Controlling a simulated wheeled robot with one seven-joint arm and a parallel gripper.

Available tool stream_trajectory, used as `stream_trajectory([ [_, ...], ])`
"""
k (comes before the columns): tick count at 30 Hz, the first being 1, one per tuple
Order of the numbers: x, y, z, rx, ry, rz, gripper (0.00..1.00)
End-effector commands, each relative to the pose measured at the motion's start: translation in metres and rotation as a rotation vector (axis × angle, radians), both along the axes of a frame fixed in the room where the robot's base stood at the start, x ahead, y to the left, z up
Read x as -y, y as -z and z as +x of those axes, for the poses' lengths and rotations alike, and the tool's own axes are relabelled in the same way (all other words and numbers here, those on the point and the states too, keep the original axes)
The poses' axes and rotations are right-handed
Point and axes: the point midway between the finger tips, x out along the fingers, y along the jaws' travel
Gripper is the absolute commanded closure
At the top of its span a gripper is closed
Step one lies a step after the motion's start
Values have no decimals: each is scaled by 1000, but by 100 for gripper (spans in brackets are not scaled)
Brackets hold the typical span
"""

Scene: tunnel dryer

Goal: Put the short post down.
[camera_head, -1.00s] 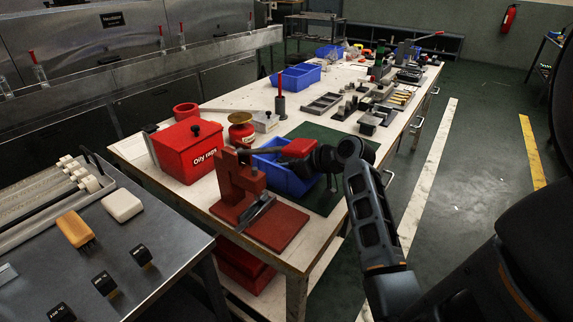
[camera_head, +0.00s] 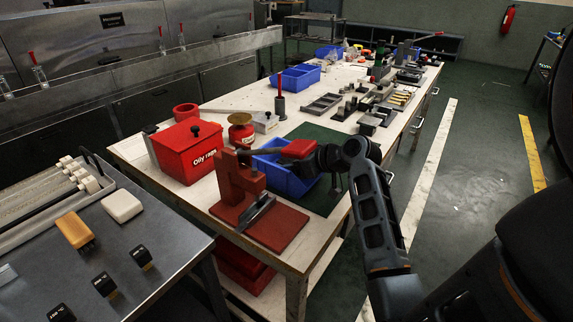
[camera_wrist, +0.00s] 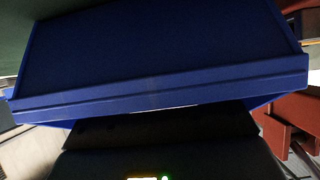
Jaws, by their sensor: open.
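My gripper (camera_wrist: 158,128) shows as a dark body along the bottom edge of the wrist view, close to a blue bin (camera_wrist: 160,90); its fingertips are not clear there. In the head view the end of my arm is over the workbench, beside the blue bin (camera_head: 289,180) and above the green mat (camera_head: 322,205). A thin grey piece (camera_head: 335,184) shows under the arm end; I cannot tell whether it is a finger or a post. No short post is clearly seen in my gripper. A dark post with a red rod (camera_head: 280,106) stands upright farther back on the bench.
A red press (camera_head: 240,185) with a long lever stands at the bench's near end, its lever close to my arm. A red oily-rags box (camera_head: 187,152), a red can (camera_head: 242,132) and another blue bin (camera_head: 296,78) share the bench. Several metal parts crowd the far right.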

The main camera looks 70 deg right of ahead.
Motion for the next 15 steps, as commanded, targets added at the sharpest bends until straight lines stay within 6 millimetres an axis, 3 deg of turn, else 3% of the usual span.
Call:
stream_trajectory([
  [9,-14,-31,-56,0,2,-1,28],
  [15,-20,-45,-80,0,1,0,28],
])
